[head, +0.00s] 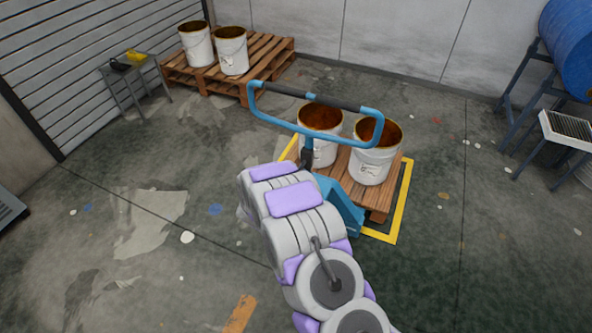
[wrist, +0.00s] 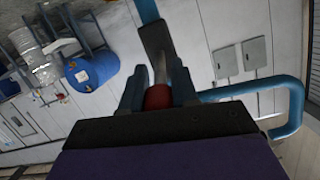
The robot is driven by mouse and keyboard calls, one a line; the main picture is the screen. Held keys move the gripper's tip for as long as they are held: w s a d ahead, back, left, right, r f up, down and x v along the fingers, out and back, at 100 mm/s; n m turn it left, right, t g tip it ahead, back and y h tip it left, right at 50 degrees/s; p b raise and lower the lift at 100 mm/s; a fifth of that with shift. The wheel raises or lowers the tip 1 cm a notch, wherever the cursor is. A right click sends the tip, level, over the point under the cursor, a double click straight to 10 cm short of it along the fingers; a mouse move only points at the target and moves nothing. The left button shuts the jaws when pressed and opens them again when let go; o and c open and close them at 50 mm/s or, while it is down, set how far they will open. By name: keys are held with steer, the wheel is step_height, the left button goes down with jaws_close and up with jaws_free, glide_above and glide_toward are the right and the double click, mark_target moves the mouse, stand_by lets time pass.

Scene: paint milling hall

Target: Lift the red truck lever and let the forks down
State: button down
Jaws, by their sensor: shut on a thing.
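The blue pallet truck (head: 341,203) stands at the near side of a wooden pallet, its blue loop handle (head: 262,113) raised toward me. In the head view my arm reaches to the handle and hides the red lever and my gripper. In the wrist view my gripper (wrist: 158,95) is shut on the red lever (wrist: 157,97), whose red end sits between the two fingers. The blue handle loop (wrist: 292,100) shows to the right of the fingers there. The truck's forks are hidden under the pallet (head: 378,213).
Two white buckets (head: 372,160) with brown insides stand on the pallet, inside a yellow floor outline (head: 399,210). Another pallet (head: 270,50) with two buckets stands at the back wall. A small table (head: 133,72) is at left; a blue drum (head: 570,45) on a rack is at right.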

steer(key=r+p, duration=0.1)
steer(key=g+p, duration=0.1)
steer(key=p, duration=0.1)
steer(key=shift+w+r, duration=0.25)
steer(key=shift+r, duration=0.15)
steer(key=shift+w+r+g+y+p, duration=0.15)
steer(key=shift+g+y+p, duration=0.25)
steer(key=shift+g+p, duration=0.35)
steer(key=c, duration=0.9)
jaws_free()
steer(key=shift+o, duration=0.2)
steer(key=shift+f, duration=0.2)
steer(key=p+v, duration=0.1)
steer(key=v, duration=1.6)
steer(key=shift+p, duration=0.3)
steer(key=shift+a+r, duration=0.1)
